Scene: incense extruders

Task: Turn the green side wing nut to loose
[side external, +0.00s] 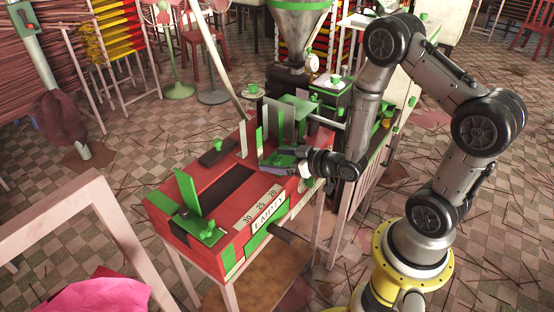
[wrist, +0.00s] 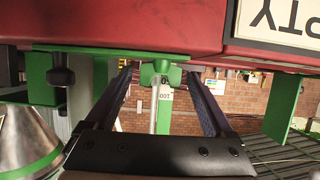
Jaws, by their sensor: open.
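In the wrist view, a green wing-nut-like piece (wrist: 161,72) sits below the red body's edge, between my fingertips. A grey rod hangs from it, and a small pale label behind is only partly readable. My gripper (wrist: 160,84) is open, with one finger on each side of the green piece and visible gaps to both. In the side view, my gripper (side external: 272,161) reaches in from the right at the far end of the red extruder body (side external: 232,172). The nut cannot be picked out there among the green parts and my fingers.
A green bracket with a dark knob (wrist: 62,76) is left in the wrist view. A metal cone (wrist: 22,140) is at lower left. The EMPTY plate (side external: 268,209) is on the red body. A hopper (side external: 298,22) stands behind.

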